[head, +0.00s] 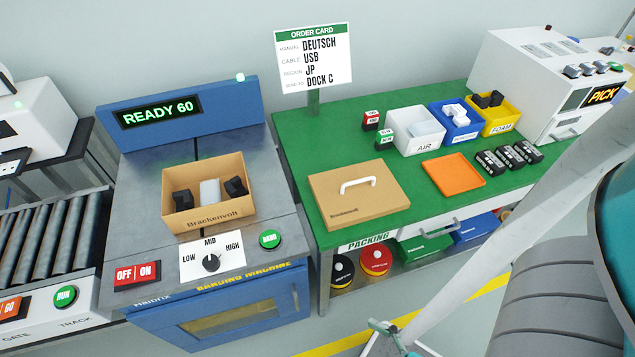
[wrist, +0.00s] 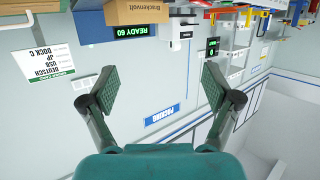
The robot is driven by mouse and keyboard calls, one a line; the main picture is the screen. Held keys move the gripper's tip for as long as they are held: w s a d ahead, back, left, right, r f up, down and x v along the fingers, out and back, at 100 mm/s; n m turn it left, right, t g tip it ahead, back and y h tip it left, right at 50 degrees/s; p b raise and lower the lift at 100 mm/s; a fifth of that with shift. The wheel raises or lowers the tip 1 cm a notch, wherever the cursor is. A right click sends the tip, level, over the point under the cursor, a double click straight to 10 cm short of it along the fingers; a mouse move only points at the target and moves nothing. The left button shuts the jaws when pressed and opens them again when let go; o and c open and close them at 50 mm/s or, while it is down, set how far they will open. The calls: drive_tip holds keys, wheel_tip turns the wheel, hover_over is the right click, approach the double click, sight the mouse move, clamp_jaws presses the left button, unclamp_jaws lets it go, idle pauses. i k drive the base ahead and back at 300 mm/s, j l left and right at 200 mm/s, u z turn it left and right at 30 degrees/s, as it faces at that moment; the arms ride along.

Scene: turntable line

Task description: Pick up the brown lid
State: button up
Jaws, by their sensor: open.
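The brown lid (head: 358,192) lies flat on the green table in the head view. It is a square cardboard lid with a white handle (head: 358,185) on top and small print near its front edge. My gripper (wrist: 160,90) shows in the wrist view with its two fingers wide apart and nothing between them. The wrist view looks upside down at the wall, and the lid cannot be made out there. In the head view a small part that may be the gripper shows at the bottom edge, apart from the lid.
An open brown box (head: 204,222) with black and white items stands on the blue machine at left. An orange tray (head: 454,171), black packs (head: 508,157) and white, blue and yellow bins stand right of the lid. The order card (head: 313,58) rises behind it.

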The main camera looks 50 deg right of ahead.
sight(351, 196)
drive_tip(key=k+l+z, duration=0.15)
drive_tip(key=k+l, duration=0.2)
drive_tip(key=k+l+z, duration=0.15)
drive_tip(key=k+l, duration=0.15)
drive_tip(key=k+l+z, duration=0.1)
drive_tip(key=k+l, duration=0.2)
drive_tip(key=l, duration=0.25)
drive_tip(key=k+l+z, duration=0.15)
drive_tip(key=k+l, duration=0.15)
drive_tip(key=l, duration=0.15)
